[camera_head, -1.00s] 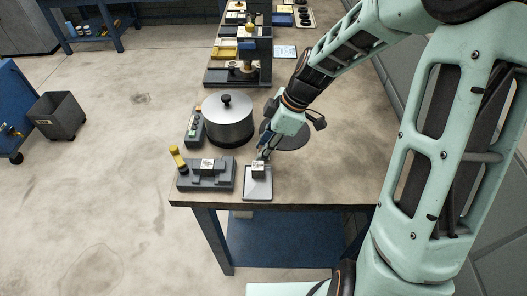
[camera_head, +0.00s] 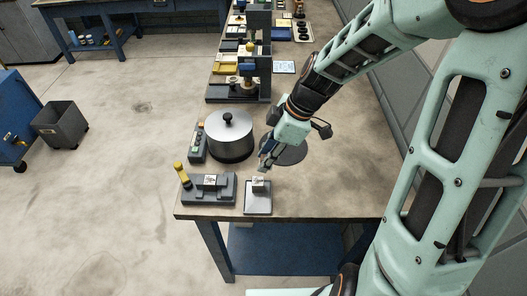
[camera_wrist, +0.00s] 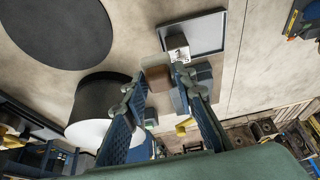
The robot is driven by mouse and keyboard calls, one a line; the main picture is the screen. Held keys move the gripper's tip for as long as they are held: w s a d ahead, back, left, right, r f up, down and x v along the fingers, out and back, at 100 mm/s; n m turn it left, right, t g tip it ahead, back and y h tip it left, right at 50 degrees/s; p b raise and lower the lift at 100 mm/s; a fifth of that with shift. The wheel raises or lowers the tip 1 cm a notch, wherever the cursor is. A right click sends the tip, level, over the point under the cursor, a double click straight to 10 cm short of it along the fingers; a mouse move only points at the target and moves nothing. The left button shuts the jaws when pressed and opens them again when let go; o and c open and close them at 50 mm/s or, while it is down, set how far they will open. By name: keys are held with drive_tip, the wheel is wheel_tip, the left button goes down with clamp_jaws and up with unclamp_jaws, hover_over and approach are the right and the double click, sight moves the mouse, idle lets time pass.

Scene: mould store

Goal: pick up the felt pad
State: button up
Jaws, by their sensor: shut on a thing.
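My gripper (camera_wrist: 159,84) is shut on a small brown block, which I take to be the felt pad (camera_wrist: 158,78); it sits between the fingertips in the wrist view. In the head view my gripper (camera_head: 263,168) is just behind the small tray, and the pad cannot be made out there. In the wrist view the block (camera_wrist: 178,46) and the dark tray (camera_wrist: 207,32) lie just beyond the fingertips.
A lidded metal pot (camera_head: 230,138) stands left of my gripper. A dark round mat (camera_head: 293,155) lies to the right. A grey clamp fixture with a yellow handle (camera_head: 209,190) is left of the tray. The bench's right side is clear.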

drive_tip(key=s+d+r+p, duration=0.2)
drive_tip(key=s+r+p, duration=0.3)
drive_tip(key=s, duration=0.5)
drive_tip(key=shift+s+r, duration=0.3)
drive_tip(key=shift+r, duration=0.3)
